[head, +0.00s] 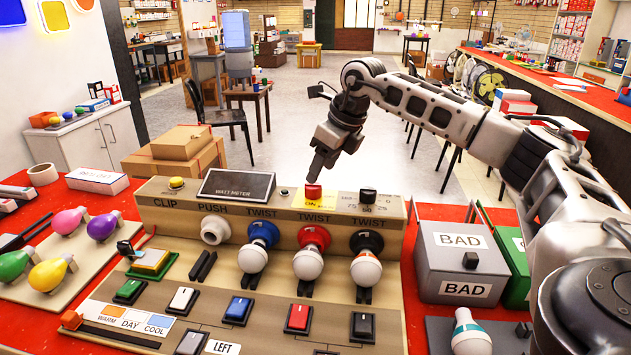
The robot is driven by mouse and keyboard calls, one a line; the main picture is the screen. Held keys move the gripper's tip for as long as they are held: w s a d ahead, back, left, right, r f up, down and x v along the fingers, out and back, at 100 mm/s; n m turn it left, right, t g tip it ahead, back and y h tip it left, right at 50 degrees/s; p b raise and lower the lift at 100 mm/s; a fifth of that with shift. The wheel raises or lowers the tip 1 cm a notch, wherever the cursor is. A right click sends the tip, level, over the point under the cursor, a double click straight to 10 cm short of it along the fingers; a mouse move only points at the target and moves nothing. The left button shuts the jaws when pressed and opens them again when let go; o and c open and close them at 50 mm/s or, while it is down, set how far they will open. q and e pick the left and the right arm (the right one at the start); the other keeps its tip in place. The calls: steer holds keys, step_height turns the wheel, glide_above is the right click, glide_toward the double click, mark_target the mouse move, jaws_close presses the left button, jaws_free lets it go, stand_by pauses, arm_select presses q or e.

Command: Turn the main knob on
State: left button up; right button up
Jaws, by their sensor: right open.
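A red knob (313,192) sits on a yellow plate marked "ON" on the top ledge of the tan test panel (165,207). A black knob (368,196) with small markings around it stands to its right. I cannot read which of the two is labelled as the main knob. My right gripper (316,168) points down just above the red knob, with its fingertips very close to it. Contact cannot be made out. The gripper is open, seen nearly edge-on, with nothing visible in it. My left gripper is not in view.
A dark wattmeter screen (237,185) stands left of the knobs. Several bulbs in coloured sockets line the panel front, above rocker switches (298,318). Grey "BAD" box (460,262) stands at right, under my right arm. Coloured bulbs (70,220) lie on a tray at left.

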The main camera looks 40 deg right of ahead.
mark_target(316, 185)
steer(key=x, duration=0.5)
steer(key=c, duration=1)
